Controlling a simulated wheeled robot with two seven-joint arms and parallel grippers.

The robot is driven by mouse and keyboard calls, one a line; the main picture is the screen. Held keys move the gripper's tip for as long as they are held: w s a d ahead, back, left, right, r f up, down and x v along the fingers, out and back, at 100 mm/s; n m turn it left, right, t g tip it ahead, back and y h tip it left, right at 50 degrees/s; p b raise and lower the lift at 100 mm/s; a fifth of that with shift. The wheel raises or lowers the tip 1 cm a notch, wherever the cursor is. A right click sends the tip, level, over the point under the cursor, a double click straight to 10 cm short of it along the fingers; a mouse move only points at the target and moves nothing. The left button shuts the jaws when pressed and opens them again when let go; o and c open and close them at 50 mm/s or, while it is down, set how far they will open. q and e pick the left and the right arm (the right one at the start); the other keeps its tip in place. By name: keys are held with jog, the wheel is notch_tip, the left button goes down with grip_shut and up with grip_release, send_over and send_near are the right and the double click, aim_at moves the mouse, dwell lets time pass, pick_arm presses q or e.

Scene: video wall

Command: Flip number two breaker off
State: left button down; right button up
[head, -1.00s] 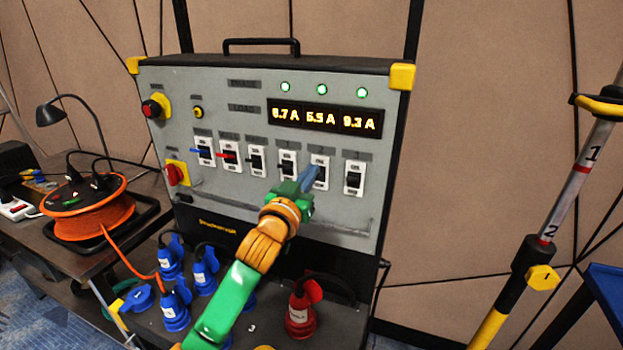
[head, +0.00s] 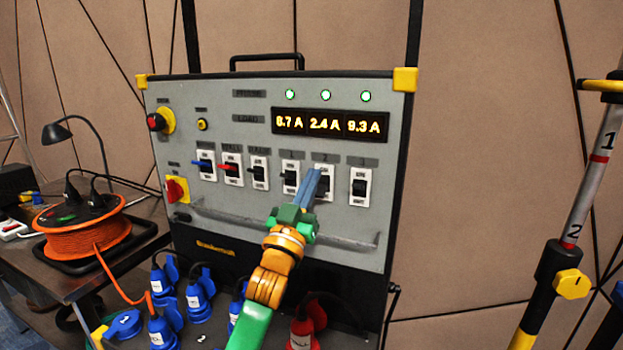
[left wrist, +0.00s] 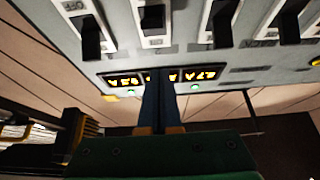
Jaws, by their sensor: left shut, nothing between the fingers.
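The number two breaker (head: 326,190) is a white-framed switch with a dark lever on the grey panel, under the label 2. It sits between breaker 1 (head: 291,177) and breaker 3 (head: 361,187). My left gripper (head: 314,172) is shut and empty, its blue fingertips overlapping the left side of the number two breaker in the head view. The fingers partly cover its lever, so I cannot tell its position or whether they touch it. In the left wrist view the shut fingers (left wrist: 158,100) point toward the row of switches, which appears upside down. My right gripper is not in view.
Amp displays (head: 330,124) read 8.7, 2.4 and 9.3 under three green lights. A rail (head: 350,241) crosses the panel below the breakers. Blue plugs (head: 200,297) and a red plug (head: 303,325) stand below. An orange cable reel (head: 85,232) is at left.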

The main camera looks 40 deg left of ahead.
pick_arm(q)
jog(key=w+f+b+v, duration=0.1)
jog(key=b+v, duration=0.3)
jog(key=v, duration=0.6)
jog(key=shift+f, duration=0.5)
jog(key=shift+w+a, duration=0.1)
jog(key=shift+f, duration=0.1)
